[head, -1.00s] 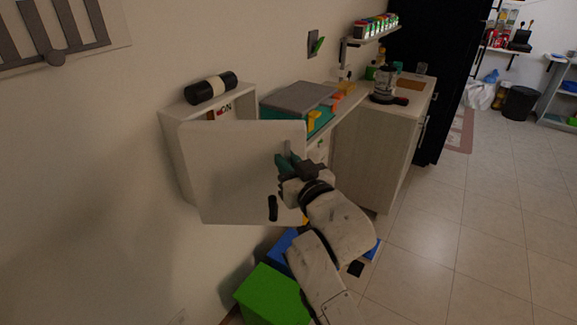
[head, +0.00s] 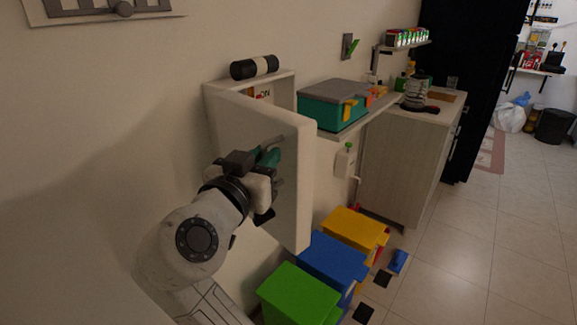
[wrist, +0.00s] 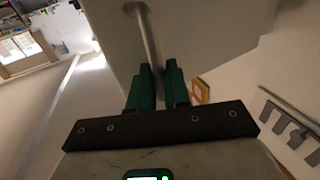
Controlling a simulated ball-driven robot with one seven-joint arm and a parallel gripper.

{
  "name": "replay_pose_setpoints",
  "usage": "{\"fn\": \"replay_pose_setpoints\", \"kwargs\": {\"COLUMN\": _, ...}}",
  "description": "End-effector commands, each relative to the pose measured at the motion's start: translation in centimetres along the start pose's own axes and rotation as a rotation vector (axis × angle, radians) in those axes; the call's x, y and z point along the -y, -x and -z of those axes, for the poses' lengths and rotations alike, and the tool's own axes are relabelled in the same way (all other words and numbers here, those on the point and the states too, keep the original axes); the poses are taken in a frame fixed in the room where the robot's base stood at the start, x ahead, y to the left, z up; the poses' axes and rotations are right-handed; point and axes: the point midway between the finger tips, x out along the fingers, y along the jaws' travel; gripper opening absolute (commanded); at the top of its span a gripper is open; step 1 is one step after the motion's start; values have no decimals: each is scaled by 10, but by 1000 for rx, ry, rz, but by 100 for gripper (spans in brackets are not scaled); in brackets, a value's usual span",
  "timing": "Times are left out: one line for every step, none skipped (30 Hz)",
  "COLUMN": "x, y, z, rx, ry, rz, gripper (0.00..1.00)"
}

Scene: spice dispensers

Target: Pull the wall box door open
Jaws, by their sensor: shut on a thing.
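The white wall box (head: 283,90) is fixed to the wall left of centre in the head view. Its white door (head: 300,190) stands ajar, its free right edge swung out toward me. Part of the box's inside with a dark and red label shows above the door. My gripper (head: 268,162) is at the door's outer face, shut on the door handle. In the wrist view the metal bar handle (wrist: 148,38) runs down between the green fingers of my gripper (wrist: 158,88). The handle is mostly hidden by my gripper in the head view.
A shelf with a teal case (head: 333,108) is to the right. Green (head: 298,293), blue (head: 333,257) and yellow (head: 356,230) bins stand below. Open floor lies at the right.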

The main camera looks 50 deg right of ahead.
Motion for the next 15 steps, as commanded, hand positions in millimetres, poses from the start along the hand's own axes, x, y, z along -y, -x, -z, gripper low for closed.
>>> {"fn": "replay_pose_setpoints", "kwargs": {"x": 8, "y": 4, "z": -2, "rx": -2, "ry": 1, "rz": 11, "gripper": 0}}
{"fn": "replay_pose_setpoints", "kwargs": {"x": 10, "y": 6, "z": -1, "rx": -2, "ry": 1, "rz": 12, "gripper": 0}}
{"fn": "replay_pose_setpoints", "kwargs": {"x": 13, "y": 8, "z": -1, "rx": -2, "ry": 1, "rz": 13, "gripper": 0}}
{"fn": "replay_pose_setpoints", "kwargs": {"x": 15, "y": 10, "z": 0, "rx": -2, "ry": 1, "rz": 13, "gripper": 0}}
{"fn": "replay_pose_setpoints", "kwargs": {"x": 17, "y": 11, "z": 0, "rx": -2, "ry": 1, "rz": 13, "gripper": 0}}
{"fn": "replay_pose_setpoints", "kwargs": {"x": 19, "y": 13, "z": 0, "rx": -1, "ry": 2, "rz": 12, "gripper": 0}}
{"fn": "replay_pose_setpoints", "kwargs": {"x": 20, "y": 14, "z": 0, "rx": -1, "ry": 3, "rz": 11, "gripper": 0}}
{"fn": "replay_pose_setpoints", "kwargs": {"x": 22, "y": 15, "z": 0, "rx": -1, "ry": 3, "rz": 11, "gripper": 0}}
{"fn": "replay_pose_setpoints", "kwargs": {"x": 23, "y": 16, "z": 0, "rx": -1, "ry": 3, "rz": 11, "gripper": 0}}
{"fn": "replay_pose_setpoints", "kwargs": {"x": 24, "y": 16, "z": 1, "rx": -1, "ry": 2, "rz": 11, "gripper": 0}}
{"fn": "replay_pose_setpoints", "kwargs": {"x": 24, "y": 16, "z": 1, "rx": -1, "ry": 2, "rz": 12, "gripper": 0}}
{"fn": "replay_pose_setpoints", "kwargs": {"x": 25, "y": 17, "z": 1, "rx": -1, "ry": 3, "rz": 12, "gripper": 0}}
{"fn": "replay_pose_setpoints", "kwargs": {"x": 26, "y": 17, "z": 1, "rx": 0, "ry": 3, "rz": 12, "gripper": 0}}
{"fn": "replay_pose_setpoints", "kwargs": {"x": 26, "y": 17, "z": 1, "rx": 0, "ry": 3, "rz": 12, "gripper": 0}}
{"fn": "replay_pose_setpoints", "kwargs": {"x": 26, "y": 17, "z": 1, "rx": 0, "ry": 3, "rz": 11, "gripper": 0}}
